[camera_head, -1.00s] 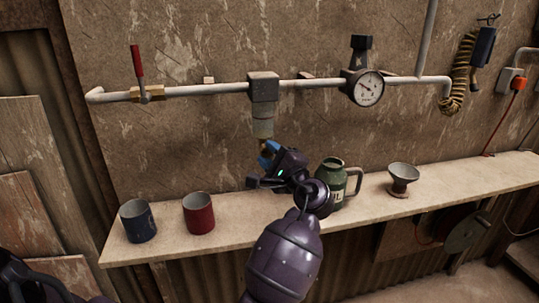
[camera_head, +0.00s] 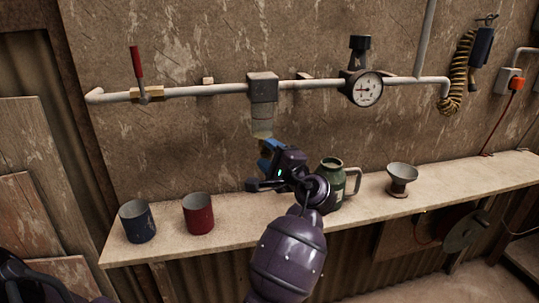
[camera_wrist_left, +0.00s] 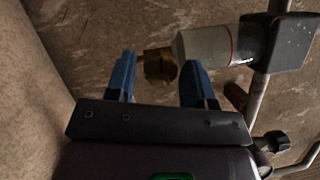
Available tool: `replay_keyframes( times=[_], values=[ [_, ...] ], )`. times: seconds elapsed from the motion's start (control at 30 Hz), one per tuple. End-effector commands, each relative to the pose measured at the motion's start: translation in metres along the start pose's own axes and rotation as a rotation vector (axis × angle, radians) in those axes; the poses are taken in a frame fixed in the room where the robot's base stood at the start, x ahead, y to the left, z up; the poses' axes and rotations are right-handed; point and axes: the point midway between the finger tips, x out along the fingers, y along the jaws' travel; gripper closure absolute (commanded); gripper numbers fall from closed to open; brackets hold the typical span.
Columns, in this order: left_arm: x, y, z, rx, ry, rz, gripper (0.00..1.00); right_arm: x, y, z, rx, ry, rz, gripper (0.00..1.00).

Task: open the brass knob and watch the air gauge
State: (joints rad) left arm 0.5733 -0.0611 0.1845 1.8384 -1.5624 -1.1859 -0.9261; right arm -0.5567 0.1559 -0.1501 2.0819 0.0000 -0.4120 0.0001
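The brass knob (camera_wrist_left: 160,66) shows in the left wrist view at the end of the pale filter bowl (camera_wrist_left: 206,47). My left gripper (camera_wrist_left: 158,68) is open, with one blue finger on each side of the knob and small gaps showing. In the head view, my left gripper (camera_head: 266,153) is just below the filter bowl (camera_head: 262,121), and its finger hides the knob. The round air gauge (camera_head: 363,89) is on the pipe to the right; its dark needle points about left. The scale is too small to read. My right gripper is not in view.
A shelf (camera_head: 245,220) runs below, holding a blue mug (camera_head: 137,222), a red mug (camera_head: 199,214), a green jug (camera_head: 333,180) close behind my left wrist, and a grey funnel (camera_head: 401,177). A red-handled valve (camera_head: 138,75) is on the pipe's left.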

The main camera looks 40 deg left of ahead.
Motion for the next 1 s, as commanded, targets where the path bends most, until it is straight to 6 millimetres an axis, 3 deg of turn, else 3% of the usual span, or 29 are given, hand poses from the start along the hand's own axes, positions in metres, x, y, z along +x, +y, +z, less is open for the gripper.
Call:
replay_keyframes(
  times=[0.37,0.8,1.0],
  values=[
    [-0.002,-0.001,0.0,0.0,0.0,-0.001,0.41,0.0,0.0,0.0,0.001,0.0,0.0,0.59],
    [-0.059,0.001,0.0,0.001,0.002,0.001,0.41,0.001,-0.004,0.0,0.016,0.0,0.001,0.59],
    [-0.074,0.0,0.0,0.0,0.0,0.0,0.41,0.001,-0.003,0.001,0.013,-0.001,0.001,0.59]
  ],
)
